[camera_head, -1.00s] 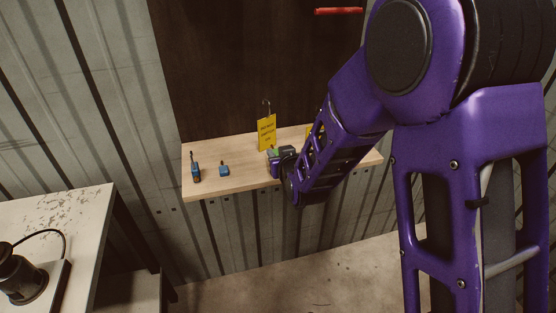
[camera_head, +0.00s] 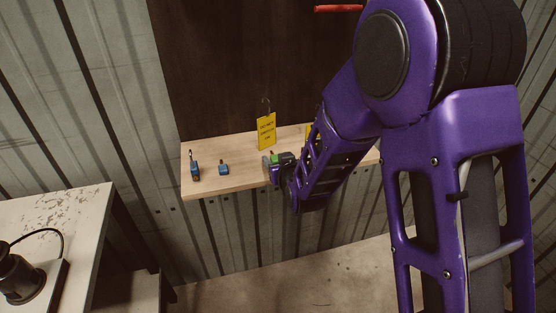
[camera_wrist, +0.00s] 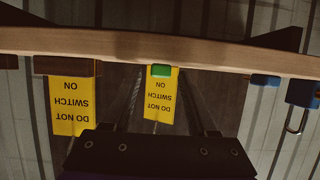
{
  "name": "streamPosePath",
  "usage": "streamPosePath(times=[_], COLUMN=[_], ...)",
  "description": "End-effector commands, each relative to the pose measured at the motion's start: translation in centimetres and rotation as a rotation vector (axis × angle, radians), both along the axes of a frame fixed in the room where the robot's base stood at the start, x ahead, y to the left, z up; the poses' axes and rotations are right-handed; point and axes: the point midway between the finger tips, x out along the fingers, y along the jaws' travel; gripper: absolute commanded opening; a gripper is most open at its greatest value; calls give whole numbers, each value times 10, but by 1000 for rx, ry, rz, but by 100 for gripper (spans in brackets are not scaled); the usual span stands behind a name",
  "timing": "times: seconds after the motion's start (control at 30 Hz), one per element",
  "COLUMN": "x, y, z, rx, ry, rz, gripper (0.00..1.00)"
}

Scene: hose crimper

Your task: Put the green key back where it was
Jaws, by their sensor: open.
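The green key (camera_head: 275,158) shows as a small green block at the front of the wooden shelf (camera_head: 240,178), beside my gripper (camera_head: 278,168). The key's shaft is hidden.
Two blue locks or keys stand on the shelf's left part (camera_head: 195,172), (camera_head: 223,168). A second tag (camera_head: 310,131) is partly behind my arm. A worn table (camera_head: 75,205) stands at lower left.

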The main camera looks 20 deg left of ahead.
Motion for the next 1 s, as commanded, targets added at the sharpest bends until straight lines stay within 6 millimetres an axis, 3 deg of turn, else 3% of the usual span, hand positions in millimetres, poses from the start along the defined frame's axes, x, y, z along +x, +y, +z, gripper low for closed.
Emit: streamPosePath(times=[0.17, 0.53, 1.0], x=[-5, -72, -94], y=[-3, -44, -58], z=[6, 40, 48], rx=[0, 0, 1], ry=[0, -2, -1], rz=[0, 0, 0], gripper=[58, 58, 58])
